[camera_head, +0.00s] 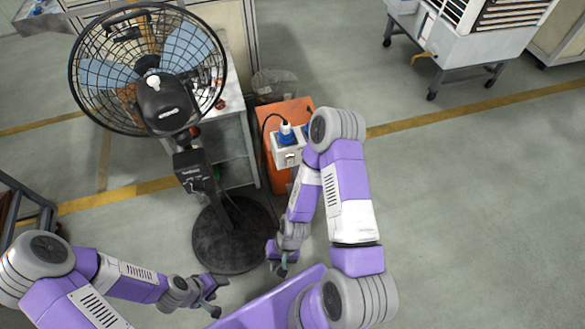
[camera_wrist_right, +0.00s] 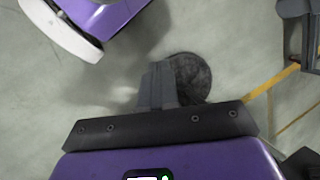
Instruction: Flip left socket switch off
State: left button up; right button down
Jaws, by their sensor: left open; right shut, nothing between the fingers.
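A white socket box (camera_head: 288,156) sits on the orange cabinet (camera_head: 277,176) in the head view. A blue plug (camera_head: 286,134) with a black cable stands in it, and a second blue part shows partly behind my right arm. The switches are too small to tell their positions. My right gripper (camera_head: 281,270) is shut and empty, low in front of the cabinet and well apart from the socket box. Its closed fingers (camera_wrist_right: 158,88) show in the right wrist view over the floor. My left gripper (camera_head: 216,297) is open and empty at the bottom, far from the box.
A black standing fan (camera_head: 165,105) with a round base (camera_head: 229,240) stands left of the cabinet. The base also shows in the right wrist view (camera_wrist_right: 191,78). A grey shelf unit (camera_head: 236,150) stands behind the fan.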

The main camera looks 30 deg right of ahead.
jog(key=s+a+f+m+g+y+b, duration=0.2)
jog(key=s+a+f+m+y, duration=0.15)
jog(key=m, duration=0.45)
jog(key=w+a+m+t+y+b, duration=0.2)
jog(key=w+a+m+t+y, duration=0.25)
jog(key=m, duration=0.45)
jog(key=w+d+m+t+y+b, duration=0.25)
jog(key=w+d+m+t, duration=0.25)
jog(key=w+m+t, duration=0.6)
jog(key=w+d+f+m+t+h, duration=0.1)
jog(key=w+d+m+t+h, duration=0.1)
jog(key=d+m+h, duration=0.4)
jog(key=w+d+f+m+t+h+b, duration=0.1)
jog(key=w+d+f+m+t+h, duration=0.1)
jog(key=d+m+h, duration=0.5)
jog(key=w+d+f+m+t+h, duration=0.2)
jog(key=d+m+h, duration=0.4)
jog(key=d+m, duration=0.4)
jog(key=shift+w+d+f, duration=0.2)
jog(key=shift+w+d, duration=0.4)
jog(key=shift+d, duration=0.6)
jog(key=shift+h, duration=0.25)
